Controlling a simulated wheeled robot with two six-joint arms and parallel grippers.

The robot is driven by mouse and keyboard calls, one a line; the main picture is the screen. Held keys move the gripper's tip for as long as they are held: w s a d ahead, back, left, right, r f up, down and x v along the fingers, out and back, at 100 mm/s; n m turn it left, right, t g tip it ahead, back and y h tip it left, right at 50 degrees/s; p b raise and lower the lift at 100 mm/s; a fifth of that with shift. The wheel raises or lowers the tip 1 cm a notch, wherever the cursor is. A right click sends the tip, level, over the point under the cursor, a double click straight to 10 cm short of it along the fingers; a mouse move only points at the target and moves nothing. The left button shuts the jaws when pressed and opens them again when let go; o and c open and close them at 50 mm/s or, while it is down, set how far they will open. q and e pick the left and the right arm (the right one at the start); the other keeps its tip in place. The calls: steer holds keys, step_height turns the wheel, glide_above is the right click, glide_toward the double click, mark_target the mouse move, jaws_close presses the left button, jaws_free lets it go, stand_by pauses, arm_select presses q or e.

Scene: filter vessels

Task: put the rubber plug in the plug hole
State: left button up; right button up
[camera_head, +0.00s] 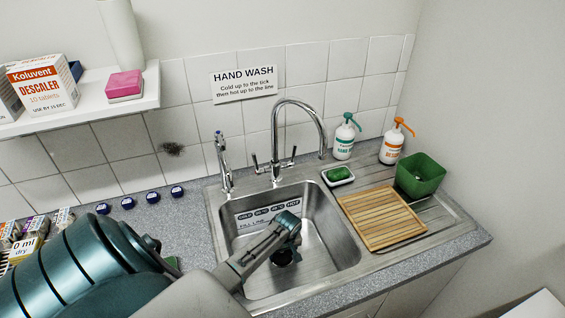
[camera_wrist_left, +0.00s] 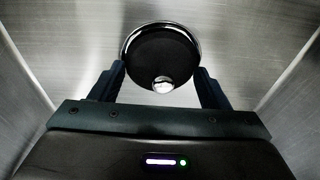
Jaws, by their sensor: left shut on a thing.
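My left gripper (camera_head: 292,242) reaches down into the steel sink basin (camera_head: 340,240). In the left wrist view its two fingers (camera_wrist_left: 158,88) stand either side of the lower part of a black round rubber plug (camera_wrist_left: 160,55) with a small shiny knob. The gripper is shut on the plug. A bright chrome rim, seemingly that of the plug hole (camera_wrist_left: 128,40), shows around the plug's upper edge. In the head view a dark round shape shows just below the fingers. I cannot tell whether the plug is seated or just above the hole. My right gripper is not in view.
A tall chrome tap (camera_head: 300,105) arches over the back of the sink, with a smaller tap (camera_head: 222,160) to its left. A wooden board (camera_head: 382,218), green tub (camera_head: 420,175), soap dish (camera_head: 338,176) and two pump bottles (camera_head: 344,138) stand right of the basin.

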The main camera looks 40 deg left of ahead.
mark_target(285, 259)
arm_select(q)
steer(key=shift+s+d, duration=0.1)
steer(key=shift+s, duration=0.05)
steer(key=o, duration=1.1)
steer(key=r, duration=0.4)
steer(key=d+r+b, duration=0.1)
steer(key=r, duration=0.7)
steer(key=shift+s+d, duration=0.2)
steer(key=shift+d, duration=0.1)
